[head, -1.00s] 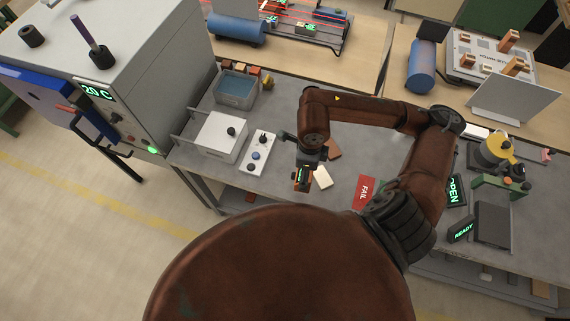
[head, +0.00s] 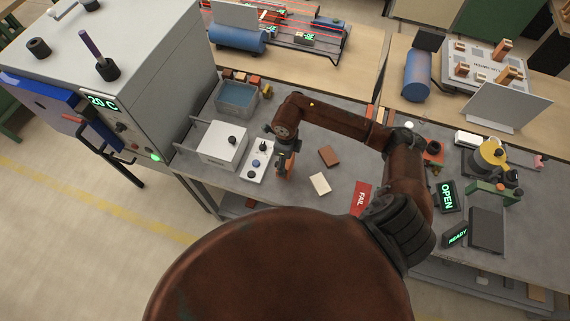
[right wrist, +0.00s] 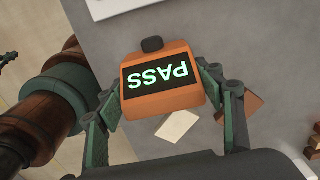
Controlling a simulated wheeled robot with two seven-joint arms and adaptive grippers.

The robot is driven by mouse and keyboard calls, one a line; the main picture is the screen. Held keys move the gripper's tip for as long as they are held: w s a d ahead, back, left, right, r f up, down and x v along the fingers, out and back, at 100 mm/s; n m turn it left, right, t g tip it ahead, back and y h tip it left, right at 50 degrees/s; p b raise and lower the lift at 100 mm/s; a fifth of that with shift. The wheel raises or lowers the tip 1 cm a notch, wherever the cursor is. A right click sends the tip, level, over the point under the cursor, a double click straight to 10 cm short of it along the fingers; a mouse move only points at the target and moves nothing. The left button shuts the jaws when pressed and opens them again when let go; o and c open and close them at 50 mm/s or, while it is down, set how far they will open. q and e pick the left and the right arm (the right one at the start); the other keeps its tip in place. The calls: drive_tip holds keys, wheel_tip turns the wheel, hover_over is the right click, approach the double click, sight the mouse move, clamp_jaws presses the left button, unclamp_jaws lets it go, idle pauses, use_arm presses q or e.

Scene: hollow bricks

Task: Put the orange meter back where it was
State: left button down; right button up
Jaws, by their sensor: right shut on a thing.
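The orange meter (right wrist: 162,88) is in my right gripper, with a finger on each side. Its dark screen reads PASS in green, upside down in the right wrist view, and a black knob sticks out of its far end. In the head view the meter (head: 281,170) is a small orange shape, partly covered by my right gripper (head: 286,160). The gripper is just right of the white control panel with knobs (head: 258,161). Whether the meter touches the bench is hard to tell. My left gripper is not in view.
A cream block (head: 320,184), a brown block (head: 329,156) and a red FAIL sign (head: 361,197) lie to the right on the grey bench. A white box (head: 222,145) and a water tray (head: 237,95) are left. OPEN (head: 447,196) and READY (head: 456,236) displays stand farther right.

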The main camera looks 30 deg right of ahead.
drive_tip(key=shift+w+f, duration=0.35)
drive_tip(key=shift+f, duration=0.1)
wheel_tip(320, 180, down, 2)
drive_tip(key=shift+s+f+p, duration=0.1)
drive_tip(key=shift+f+p, duration=0.05)
drive_tip(key=shift+p, duration=0.55)
drive_tip(key=shift+f, duration=0.25)
drive_tip(key=shift+f, duration=0.1)
drive_tip(key=o, duration=1)
drive_tip(key=shift+f, duration=0.15)
drive_tip(key=o, duration=0.5)
drive_tip(key=shift+c, duration=0.2)
drive_tip(key=shift+r, duration=0.2)
